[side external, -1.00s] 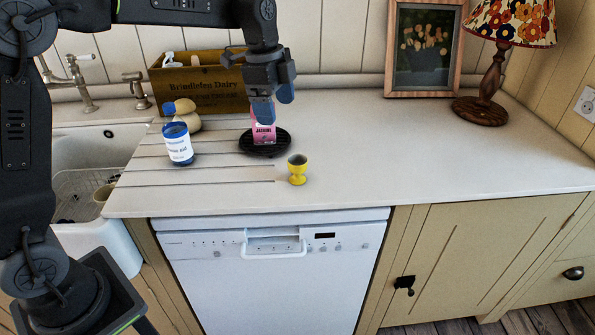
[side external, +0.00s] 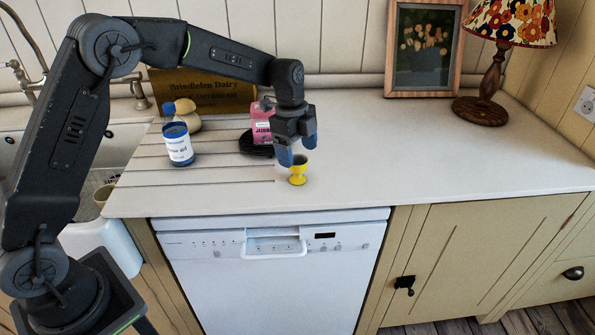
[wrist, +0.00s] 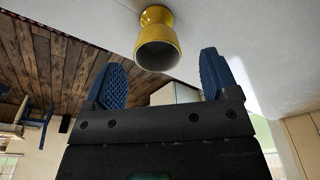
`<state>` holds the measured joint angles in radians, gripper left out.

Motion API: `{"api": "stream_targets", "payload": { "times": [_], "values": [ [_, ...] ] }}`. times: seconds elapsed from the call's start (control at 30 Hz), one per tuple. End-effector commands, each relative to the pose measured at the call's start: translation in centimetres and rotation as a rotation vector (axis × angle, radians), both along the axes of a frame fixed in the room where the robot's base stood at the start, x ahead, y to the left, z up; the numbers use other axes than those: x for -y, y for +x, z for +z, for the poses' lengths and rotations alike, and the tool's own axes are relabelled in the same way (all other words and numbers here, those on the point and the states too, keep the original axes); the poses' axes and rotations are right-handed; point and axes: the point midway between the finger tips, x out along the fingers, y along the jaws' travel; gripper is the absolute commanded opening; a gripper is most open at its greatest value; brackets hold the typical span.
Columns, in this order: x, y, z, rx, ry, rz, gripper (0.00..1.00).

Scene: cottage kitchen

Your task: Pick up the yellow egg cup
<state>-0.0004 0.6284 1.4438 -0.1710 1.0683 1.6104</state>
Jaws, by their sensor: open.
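The yellow egg cup (side external: 298,174) stands upright on the white worktop, close to its front edge. In the wrist view the egg cup (wrist: 157,42) shows with its open rim towards me, ahead of and between my fingers. My gripper (side external: 293,152) is just above and slightly left of the cup in the side view, its blue fingertips near the rim. In the wrist view my gripper (wrist: 165,80) has its two blue fingers wide apart with nothing between them. I cannot tell whether a finger touches the cup.
A pink carton (side external: 262,122) stands on a black trivet (side external: 252,146) left of my gripper. The worktop (side external: 420,160) to the right is clear up to the lamp (side external: 482,108).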

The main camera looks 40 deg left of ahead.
Motion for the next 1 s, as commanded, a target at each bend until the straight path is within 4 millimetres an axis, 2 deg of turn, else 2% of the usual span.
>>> {"api": "stream_targets", "payload": {
  "times": [0.3,0.63,1.0],
  "values": [
    [0.4,-0.2,-4.3,-0.001,-0.001,0.001,0.80],
    [0.5,-0.2,-4.9,0.001,-0.001,0.001,0.79],
    [0.5,-0.2,-4.8,0.002,0.000,0.001,0.44]
  ]
}}
